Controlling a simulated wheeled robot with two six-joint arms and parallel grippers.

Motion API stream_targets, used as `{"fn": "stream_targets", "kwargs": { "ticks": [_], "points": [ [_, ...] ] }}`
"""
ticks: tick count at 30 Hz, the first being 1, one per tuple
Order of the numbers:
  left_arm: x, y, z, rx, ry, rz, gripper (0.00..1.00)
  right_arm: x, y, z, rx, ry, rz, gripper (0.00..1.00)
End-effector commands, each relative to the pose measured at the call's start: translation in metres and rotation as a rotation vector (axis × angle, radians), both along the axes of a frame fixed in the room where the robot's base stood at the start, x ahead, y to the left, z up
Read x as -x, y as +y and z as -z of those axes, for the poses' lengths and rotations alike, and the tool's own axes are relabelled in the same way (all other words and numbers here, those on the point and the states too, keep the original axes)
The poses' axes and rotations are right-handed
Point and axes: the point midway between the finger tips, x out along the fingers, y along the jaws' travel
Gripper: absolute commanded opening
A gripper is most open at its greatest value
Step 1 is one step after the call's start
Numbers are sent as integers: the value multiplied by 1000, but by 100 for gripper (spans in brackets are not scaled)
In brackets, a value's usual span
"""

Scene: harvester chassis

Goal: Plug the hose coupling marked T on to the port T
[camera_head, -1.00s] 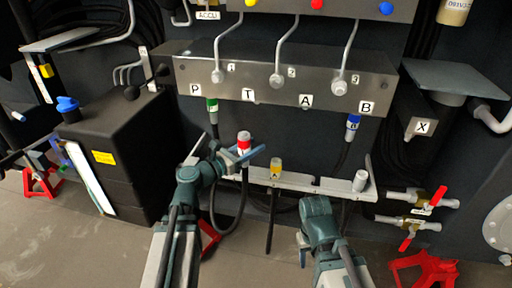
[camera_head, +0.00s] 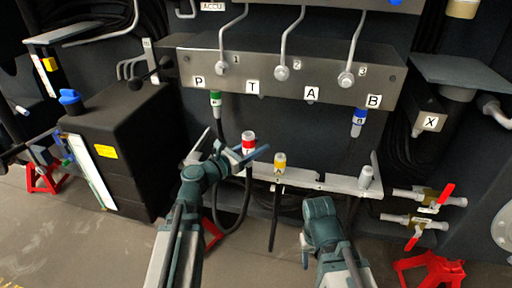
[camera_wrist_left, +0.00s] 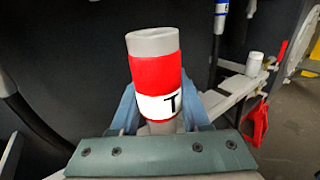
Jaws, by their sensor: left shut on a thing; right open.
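The hose coupling marked T (camera_head: 249,145) is grey with a red band and a white label. In the left wrist view the coupling (camera_wrist_left: 155,80) stands nearly upright between the blue fingers, its open grey end up. My left gripper (camera_head: 250,157) is shut on it, below and slightly left of port T. The T label (camera_head: 253,88) is on the front of the grey manifold (camera_head: 300,70); the port under it is small and hard to make out. A dark hose hangs below the coupling. My right gripper (camera_head: 305,246) is open and empty, low in front of the rack.
A green coupling (camera_head: 215,98) is on port P and a blue one (camera_head: 359,122) on port B. A yellow coupling (camera_head: 280,164) and a grey piece (camera_head: 366,177) stand at the metal rack (camera_head: 325,183). A black box (camera_head: 125,150) stands left. Red-handled valves (camera_head: 440,200) stick out right.

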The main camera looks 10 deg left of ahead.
Motion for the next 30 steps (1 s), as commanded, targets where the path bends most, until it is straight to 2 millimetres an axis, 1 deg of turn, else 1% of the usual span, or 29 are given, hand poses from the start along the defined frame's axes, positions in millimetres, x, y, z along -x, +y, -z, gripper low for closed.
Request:
{"fn": "stream_targets", "kwargs": {
  "ticks": [30],
  "points": [
    [-103,0,0,1,0,1,0,0,0,0,0,0,0,50]
  ]
}}
